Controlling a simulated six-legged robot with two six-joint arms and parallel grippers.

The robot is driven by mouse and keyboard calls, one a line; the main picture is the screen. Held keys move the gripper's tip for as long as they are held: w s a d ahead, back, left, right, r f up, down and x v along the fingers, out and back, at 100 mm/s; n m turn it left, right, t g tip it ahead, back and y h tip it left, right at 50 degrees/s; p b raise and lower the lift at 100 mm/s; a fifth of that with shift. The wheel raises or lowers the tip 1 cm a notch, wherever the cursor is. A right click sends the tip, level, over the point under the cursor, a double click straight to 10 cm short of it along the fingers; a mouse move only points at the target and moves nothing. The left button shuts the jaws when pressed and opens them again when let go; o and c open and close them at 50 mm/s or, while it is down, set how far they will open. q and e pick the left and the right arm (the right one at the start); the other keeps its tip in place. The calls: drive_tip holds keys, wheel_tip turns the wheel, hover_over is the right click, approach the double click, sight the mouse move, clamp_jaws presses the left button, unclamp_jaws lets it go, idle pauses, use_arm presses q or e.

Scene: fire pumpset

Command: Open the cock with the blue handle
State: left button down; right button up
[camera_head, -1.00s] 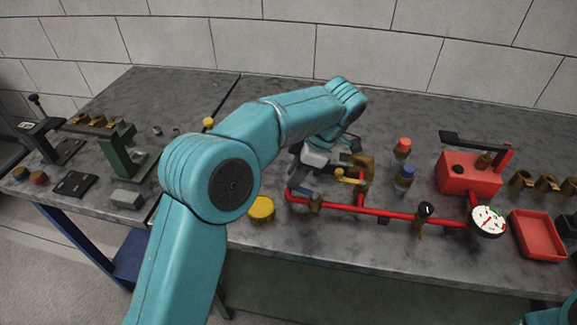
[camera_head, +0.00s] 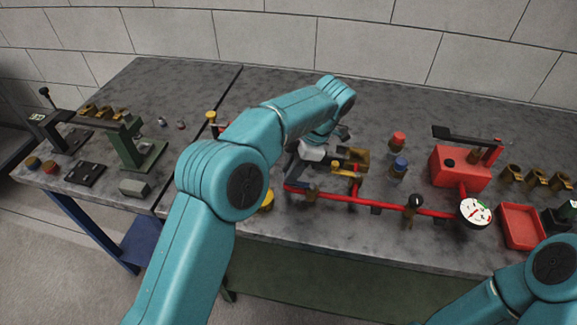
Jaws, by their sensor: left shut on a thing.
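The red pipe (camera_head: 340,203) runs along the front of the bench, with a brass cock (camera_head: 312,194) near its left end. My left gripper (camera_head: 293,172) is at this end of the pipe, pointing down, and is shut on the cock's blue handle. The fingers and my arm hide most of the handle, so its angle is hard to tell. My right gripper is out of view; only part of that arm shows at the bottom right.
A blue-capped bottle (camera_head: 398,170) and a red-capped one (camera_head: 397,145) stand behind the pipe. A black-knobbed fitting (camera_head: 414,204), a gauge (camera_head: 475,212), a red pump box (camera_head: 460,168) and a red tray (camera_head: 520,226) are to the right. A yellow cap (camera_head: 267,201) is partly hidden by my arm.

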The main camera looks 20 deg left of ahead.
use_arm(q)
drive_tip(key=shift+r, duration=0.15)
drive_tip(key=c, duration=1.3)
unclamp_jaws()
drive_tip(key=shift+o, duration=0.2)
